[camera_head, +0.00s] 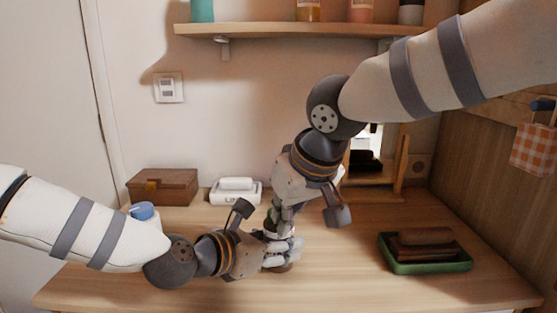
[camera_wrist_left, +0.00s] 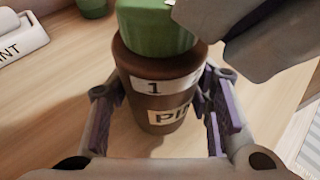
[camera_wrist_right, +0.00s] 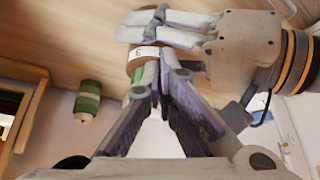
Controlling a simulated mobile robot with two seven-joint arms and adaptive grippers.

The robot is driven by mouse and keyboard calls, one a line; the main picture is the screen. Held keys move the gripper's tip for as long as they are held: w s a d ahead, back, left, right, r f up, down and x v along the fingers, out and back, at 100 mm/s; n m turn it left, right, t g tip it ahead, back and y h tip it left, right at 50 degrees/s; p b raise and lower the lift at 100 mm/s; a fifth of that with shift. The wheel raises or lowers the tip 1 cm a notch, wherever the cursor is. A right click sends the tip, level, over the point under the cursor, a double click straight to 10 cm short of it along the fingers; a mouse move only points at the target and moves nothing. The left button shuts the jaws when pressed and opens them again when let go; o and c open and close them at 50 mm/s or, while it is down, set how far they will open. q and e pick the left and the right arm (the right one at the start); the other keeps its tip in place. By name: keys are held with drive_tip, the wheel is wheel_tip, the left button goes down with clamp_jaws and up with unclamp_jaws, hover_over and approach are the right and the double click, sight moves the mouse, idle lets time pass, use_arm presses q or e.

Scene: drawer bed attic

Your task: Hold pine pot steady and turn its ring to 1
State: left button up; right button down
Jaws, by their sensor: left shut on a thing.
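The pine pot (camera_wrist_left: 160,95) is brown, with a "1" mark and a partly hidden name label facing my left wrist camera. A ribbed green ring (camera_wrist_left: 155,28) sits on its top. My left gripper (camera_head: 282,254) is shut around the brown body, one finger on each side in the left wrist view (camera_wrist_left: 158,112). My right gripper (camera_head: 285,218) is above it, its fingers close by the green ring. In the right wrist view its fingertips (camera_wrist_right: 158,68) nearly meet and partly cover the ring and a "3" mark; whether they grip the ring is unclear.
A white case (camera_head: 235,191) and brown box (camera_head: 163,186) are at the back. A green tray (camera_head: 425,266) with brown items is at right. A shelf (camera_head: 300,30) hangs above. The table's front right is clear.

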drive_tip(key=shift+s, duration=0.1)
idle(0.4)
drive_tip(key=shift+s, duration=0.3)
wheel_tip(320, 180, up, 6)
drive_tip(key=shift+d, duration=0.1)
drive_tip(key=f, duration=0.2)
drive_tip(key=w+d+f, duration=0.1)
drive_tip(key=f, duration=0.1)
drive_tip(key=d+f, duration=0.1)
drive_tip(key=f, duration=0.1)
drive_tip(key=shift+w+d, duration=0.25)
drive_tip(key=shift+w, duration=0.15)
drive_tip(key=shift+w+a, duration=0.15)
drive_tip(key=shift+a, duration=0.05)
idle(0.6)
